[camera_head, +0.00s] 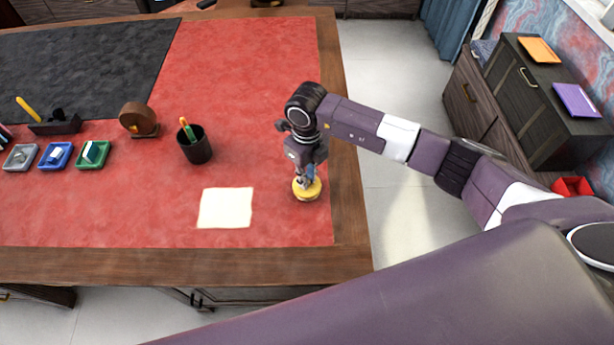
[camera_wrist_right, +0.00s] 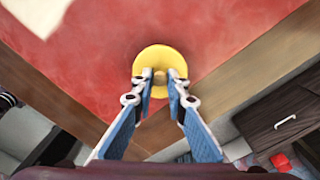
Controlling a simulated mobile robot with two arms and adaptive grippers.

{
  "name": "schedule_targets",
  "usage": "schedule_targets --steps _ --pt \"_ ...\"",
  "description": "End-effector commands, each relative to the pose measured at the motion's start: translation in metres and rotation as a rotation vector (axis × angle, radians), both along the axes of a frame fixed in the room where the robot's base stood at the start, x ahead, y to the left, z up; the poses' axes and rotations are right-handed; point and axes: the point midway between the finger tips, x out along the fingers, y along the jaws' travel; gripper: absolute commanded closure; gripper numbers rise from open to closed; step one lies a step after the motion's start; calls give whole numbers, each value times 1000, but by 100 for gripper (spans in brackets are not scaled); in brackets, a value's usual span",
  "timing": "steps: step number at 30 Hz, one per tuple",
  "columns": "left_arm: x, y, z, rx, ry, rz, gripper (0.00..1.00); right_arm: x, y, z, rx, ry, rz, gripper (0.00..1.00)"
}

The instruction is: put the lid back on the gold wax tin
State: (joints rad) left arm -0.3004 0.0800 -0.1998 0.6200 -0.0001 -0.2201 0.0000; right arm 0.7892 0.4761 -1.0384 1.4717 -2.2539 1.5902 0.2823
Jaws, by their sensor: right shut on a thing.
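A round gold lid (camera_head: 313,191) with a small knob is under my right gripper (camera_head: 306,178), near the right edge of the red desk top. In the right wrist view the lid (camera_wrist_right: 160,54) shows as a yellow disc, and the two fingertips of my right gripper (camera_wrist_right: 160,77) are shut on its knob from both sides. The gripper points straight down. No separate open tin shows in either view; whether the tin is under the lid is hidden. My left gripper is not in view.
A cream paper sheet (camera_head: 225,208) lies left of the lid. A black pen cup (camera_head: 195,146), a brown round holder (camera_head: 138,120) and small grey, blue and green trays (camera_head: 93,155) stand further left. The wooden desk edge (camera_head: 352,215) is close on the right.

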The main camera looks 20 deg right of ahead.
Motion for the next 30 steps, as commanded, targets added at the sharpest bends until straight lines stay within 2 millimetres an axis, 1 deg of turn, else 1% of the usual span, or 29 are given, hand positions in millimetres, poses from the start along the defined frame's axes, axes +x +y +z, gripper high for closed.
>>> schedule_targets --steps 28,29,30 --pt "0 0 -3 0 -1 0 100 0 0 -1 0 0 0 100" --pt "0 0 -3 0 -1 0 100 0 0 -1 0 0 0 85" --pt "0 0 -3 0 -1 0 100 0 0 -1 0 0 0 80"
